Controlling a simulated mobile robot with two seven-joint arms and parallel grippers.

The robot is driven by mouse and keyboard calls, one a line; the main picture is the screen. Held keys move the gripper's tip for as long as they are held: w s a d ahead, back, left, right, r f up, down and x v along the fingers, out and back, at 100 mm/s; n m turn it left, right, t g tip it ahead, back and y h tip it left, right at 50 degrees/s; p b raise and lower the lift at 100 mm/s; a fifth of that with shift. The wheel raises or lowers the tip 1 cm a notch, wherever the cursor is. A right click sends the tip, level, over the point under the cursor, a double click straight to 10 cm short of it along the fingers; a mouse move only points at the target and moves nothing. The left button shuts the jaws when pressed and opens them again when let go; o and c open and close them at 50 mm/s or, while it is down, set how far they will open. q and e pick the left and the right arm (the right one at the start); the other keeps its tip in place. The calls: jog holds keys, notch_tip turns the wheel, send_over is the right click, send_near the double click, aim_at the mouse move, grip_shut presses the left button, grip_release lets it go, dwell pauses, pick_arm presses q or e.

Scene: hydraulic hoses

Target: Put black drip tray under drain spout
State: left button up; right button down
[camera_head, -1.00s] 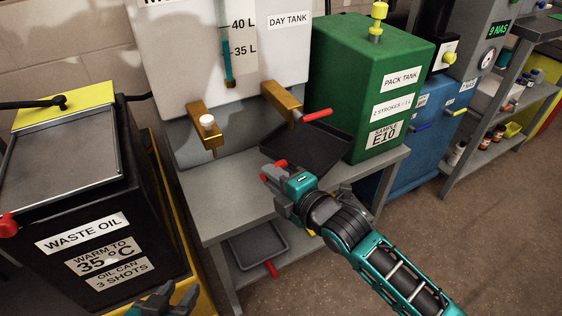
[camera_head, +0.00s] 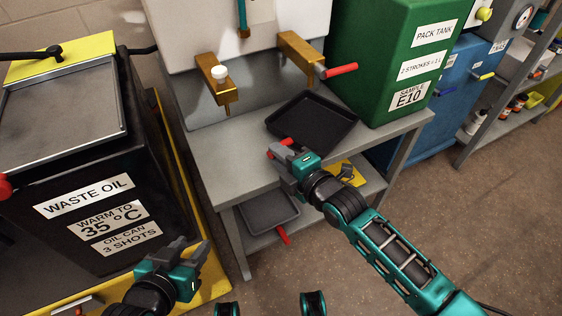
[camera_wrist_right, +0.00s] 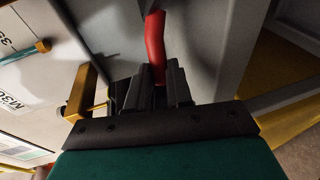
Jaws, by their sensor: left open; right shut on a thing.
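The black drip tray (camera_head: 335,128) is at the front right of the grey bench top, below and in front of the right brass spout (camera_head: 300,52) with the red lever. I cannot tell whether it touches the bench. My right gripper (camera_head: 284,158) is shut on the tray's red handle, which also shows between the fingers in the right wrist view (camera_wrist_right: 154,45). The left brass spout (camera_head: 213,82) has a white cap. My left gripper (camera_head: 190,252) is open and empty, low in front of the waste oil container. No label shows which spout is the drain.
A grey tray (camera_head: 268,211) with a red handle lies on the lower shelf. The green pack tank (camera_head: 375,55) stands right of the black tray. The waste oil container (camera_head: 75,180) is at left. The left part of the bench top (camera_head: 215,140) is clear.

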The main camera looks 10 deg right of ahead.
jog(key=shift+f, duration=0.65)
jog(key=shift+r, duration=0.1)
jog(key=c, duration=1.3)
grip_release()
